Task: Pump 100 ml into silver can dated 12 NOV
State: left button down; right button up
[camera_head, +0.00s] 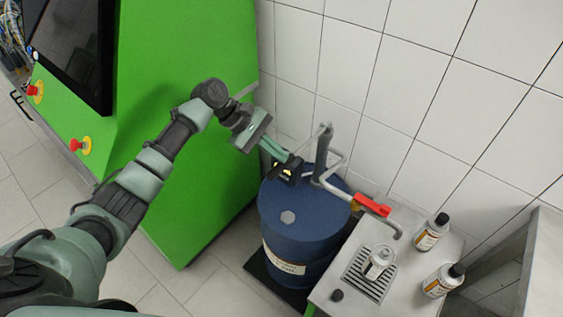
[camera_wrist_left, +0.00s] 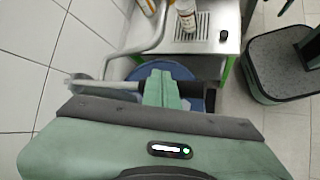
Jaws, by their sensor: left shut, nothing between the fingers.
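A blue drum (camera_head: 300,222) stands by the tiled wall. A hand pump (camera_head: 325,150) with a grey pipe and lever is mounted on its lid, and a red handle (camera_head: 372,205) sits on its spout line. An open white-and-silver can (camera_head: 378,263) stands on the grate under the spout; it also shows in the wrist view (camera_wrist_left: 186,16). Its date is not readable. My left gripper (camera_head: 283,156) is shut and empty near the pump, above a black-and-yellow part. In the wrist view its fingers (camera_wrist_left: 158,88) overlap a dark bar; I cannot tell whether they touch it. My right gripper is out of view.
Two black-capped cans (camera_head: 431,232) (camera_head: 442,281) stand at the right of the metal table (camera_head: 420,300). A loose black cap (camera_head: 337,295) lies at its front left. A green cabinet (camera_head: 190,150) is beside the arm.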

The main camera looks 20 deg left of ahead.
aim_at(277, 166)
pick_arm(q)
jog(key=shift+s+f, duration=0.1)
jog(key=shift+f, duration=0.8)
dwell(0.5)
jog(key=shift+s+f+b, duration=0.2)
jog(key=shift+f+b, duration=0.1)
jog(key=shift+f, duration=1.2)
dwell(0.9)
jog(key=shift+s+a+f+b, duration=0.15)
jog(key=shift+f+b, duration=0.15)
jog(key=shift+f, duration=0.9)
jog(key=shift+s+f+b, duration=0.1)
jog(key=shift+f+b, duration=0.15)
jog(key=shift+f, duration=0.9)
dwell(1.8)
